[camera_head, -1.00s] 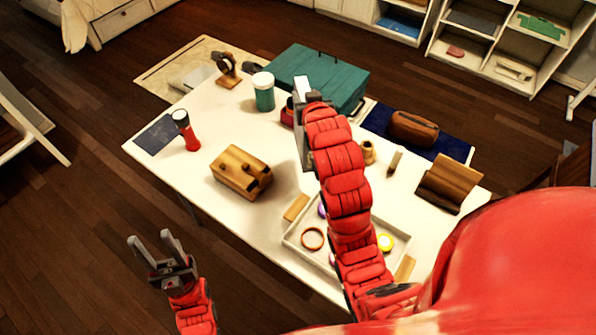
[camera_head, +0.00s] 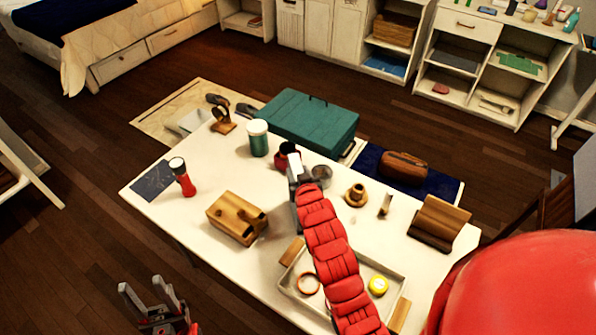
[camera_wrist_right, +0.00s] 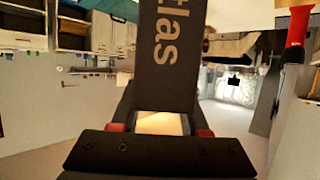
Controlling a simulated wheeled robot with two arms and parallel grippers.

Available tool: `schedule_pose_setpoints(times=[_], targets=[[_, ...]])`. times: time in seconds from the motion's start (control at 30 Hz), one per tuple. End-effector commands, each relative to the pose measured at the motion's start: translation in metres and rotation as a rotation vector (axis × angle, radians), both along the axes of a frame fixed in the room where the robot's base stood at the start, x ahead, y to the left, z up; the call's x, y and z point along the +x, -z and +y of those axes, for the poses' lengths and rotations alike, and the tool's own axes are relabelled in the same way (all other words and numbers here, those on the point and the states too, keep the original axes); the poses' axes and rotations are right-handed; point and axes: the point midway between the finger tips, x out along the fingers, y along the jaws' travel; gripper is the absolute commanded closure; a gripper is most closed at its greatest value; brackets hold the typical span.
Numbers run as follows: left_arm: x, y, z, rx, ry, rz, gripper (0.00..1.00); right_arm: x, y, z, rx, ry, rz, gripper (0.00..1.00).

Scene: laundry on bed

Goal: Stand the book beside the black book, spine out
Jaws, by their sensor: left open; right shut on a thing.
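My right gripper (camera_head: 296,172) is over the middle of the white table in the head view. In the right wrist view, the right gripper (camera_wrist_right: 161,126) is shut on a dark grey book (camera_wrist_right: 168,55) with the pale letters "tlas" along it. The rest of its title is cut off or hidden. In the head view the held book is hard to make out behind the gripper. My left gripper (camera_head: 142,286) is open and empty, low at the left, over the floor beside the table. I cannot pick out a separate black book.
The white table (camera_head: 200,270) holds a wooden block (camera_head: 237,216), a red flashlight (camera_head: 181,177), a green jar (camera_head: 257,138), a shallow tray (camera_head: 340,267) and a brown stand (camera_head: 438,222). A teal case (camera_head: 310,122) lies behind. Open shelves (camera_head: 478,72) stand at the back right.

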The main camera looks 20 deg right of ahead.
Motion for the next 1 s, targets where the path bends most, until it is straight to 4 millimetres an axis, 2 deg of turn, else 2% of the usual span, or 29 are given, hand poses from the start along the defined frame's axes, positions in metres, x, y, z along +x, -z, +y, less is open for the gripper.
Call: schedule_pose_setpoints(times=[0.13,0.17,0.3,0.67,0.87,1.0], targets=[[0.0,0.004,0.0,0.0,0.0,0.0,0.5,0.001,0.003,0.0,0.0,0.0,-0.004,1.0],[0.0,0.003,0.0,0.0,0.0,0.0,0.5,0.0,0.002,0.0,0.0,0.0,-0.003,0.5],[0.0,0.002,0.0,0.0,0.0,0.0,0.5,0.0,0.002,0.0,0.0,0.0,-0.002,0.25],[0.0,-0.002,0.0,0.0,0.0,0.0,0.5,0.0,-0.003,0.0,0.0,0.0,0.0,0.25],[0.0,0.01,0.0,0.0,0.0,0.0,0.5,-0.019,-0.007,0.003,0.0,0.0,-0.003,0.25],[0.0,0.019,0.0,0.0,0.0,0.0,0.5,-0.043,-0.014,0.005,0.0,-0.001,-0.002,0.25]])
